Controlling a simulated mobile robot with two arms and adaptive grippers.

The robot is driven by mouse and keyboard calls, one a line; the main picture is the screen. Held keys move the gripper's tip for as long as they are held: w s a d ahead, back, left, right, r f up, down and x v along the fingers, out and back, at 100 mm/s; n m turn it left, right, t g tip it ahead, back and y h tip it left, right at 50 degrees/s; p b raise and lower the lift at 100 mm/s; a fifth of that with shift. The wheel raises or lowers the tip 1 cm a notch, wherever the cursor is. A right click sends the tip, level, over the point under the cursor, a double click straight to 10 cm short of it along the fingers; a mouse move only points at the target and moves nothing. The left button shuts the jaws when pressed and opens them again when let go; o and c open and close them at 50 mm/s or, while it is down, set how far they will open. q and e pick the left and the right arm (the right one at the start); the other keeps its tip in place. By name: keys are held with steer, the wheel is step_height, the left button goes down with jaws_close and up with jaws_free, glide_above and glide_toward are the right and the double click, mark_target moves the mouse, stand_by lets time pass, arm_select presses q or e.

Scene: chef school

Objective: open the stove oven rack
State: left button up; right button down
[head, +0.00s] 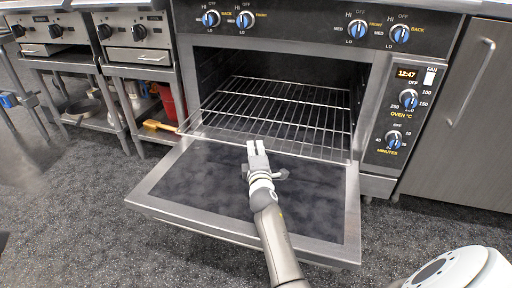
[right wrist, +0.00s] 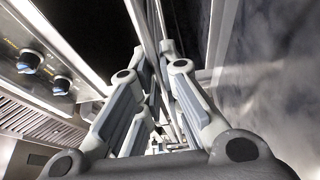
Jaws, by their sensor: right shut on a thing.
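The oven rack (head: 283,107) is a silver wire grid, level in the oven, with its front part extending out over the opened door. The oven door (head: 165,190) is folded down flat. My right gripper (head: 256,146) is at the middle of the rack's front edge, shut on it. In the right wrist view, the rack's bars (right wrist: 153,32) run between the two fingers of my right gripper (right wrist: 155,85). The exact contact is partly hidden by the fingers. My left gripper is not in view.
Stove knobs (head: 211,18) line the panel above the oven. A control panel (head: 397,110) with a clock is on the right. Steel shelves with pans and a red container (head: 169,98) stand on the left. The speckled floor (head: 85,220) is clear in front.

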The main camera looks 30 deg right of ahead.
stand_by(0.3)
steer(key=c, duration=1.6)
jaws_free()
steer(key=v, duration=0.7)
steer(key=shift+s+a, duration=0.15)
steer(key=shift+s, duration=0.15)
